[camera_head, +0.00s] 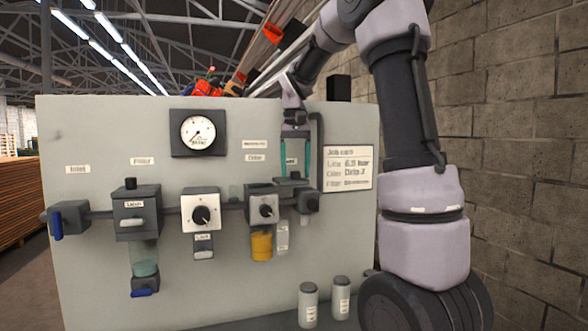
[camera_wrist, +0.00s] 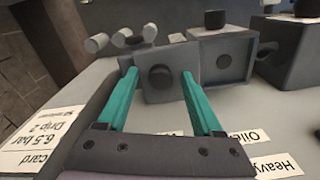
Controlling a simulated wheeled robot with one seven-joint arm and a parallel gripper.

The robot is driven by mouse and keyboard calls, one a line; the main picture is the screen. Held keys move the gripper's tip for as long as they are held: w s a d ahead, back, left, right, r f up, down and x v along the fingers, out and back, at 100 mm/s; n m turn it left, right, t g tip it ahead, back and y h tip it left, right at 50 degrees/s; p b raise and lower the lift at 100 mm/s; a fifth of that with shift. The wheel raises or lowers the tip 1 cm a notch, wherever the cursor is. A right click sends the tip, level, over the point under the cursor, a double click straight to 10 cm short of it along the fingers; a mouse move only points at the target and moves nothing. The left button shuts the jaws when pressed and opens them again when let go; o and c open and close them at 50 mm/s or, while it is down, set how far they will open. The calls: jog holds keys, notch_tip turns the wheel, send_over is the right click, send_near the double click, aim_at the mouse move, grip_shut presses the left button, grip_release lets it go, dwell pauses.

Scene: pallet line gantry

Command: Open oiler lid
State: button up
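The oiler (camera_head: 262,205) is a pale grey block with a black dial on the panel, under an "Oiler" label, with an amber bowl (camera_head: 261,246) below it. I cannot make out its lid for certain. My gripper (camera_head: 295,170) points down just right of the oiler, over a dark-topped grey block (camera_head: 309,202). In the wrist view my two teal fingers (camera_wrist: 160,74) stand apart, one on each side of a grey block with a dark round knob (camera_wrist: 160,78). Whether they touch it is unclear. A grey block with a round top fitting (camera_wrist: 222,58) stands to the right there.
The panel (camera_head: 100,265) also carries a gauge (camera_head: 198,131), a filter (camera_head: 137,212), a regulator (camera_head: 201,211) and a blue-handled valve (camera_head: 70,218). Two grey canisters (camera_head: 308,303) (camera_head: 341,297) stand low in front. A block wall (camera_head: 520,150) runs along the right.

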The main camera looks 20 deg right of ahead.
notch_tip(320, 180, up, 11)
dwell(0.7)
jog(key=shift+f, duration=0.1)
jog(key=s+a+f+t+y, duration=0.1)
jog(key=s+f+t, duration=0.2)
jog(key=s, duration=0.8)
jog(key=s+a+f+m+t+y, duration=0.1)
jog(key=s+a+f+t, duration=0.1)
jog(key=s+f+t, duration=0.2)
jog(key=s+f, duration=0.3)
jog(key=s, duration=0.4)
jog(key=shift+s+f, duration=0.2)
jog(key=shift+s, duration=0.15)
dwell(2.2)
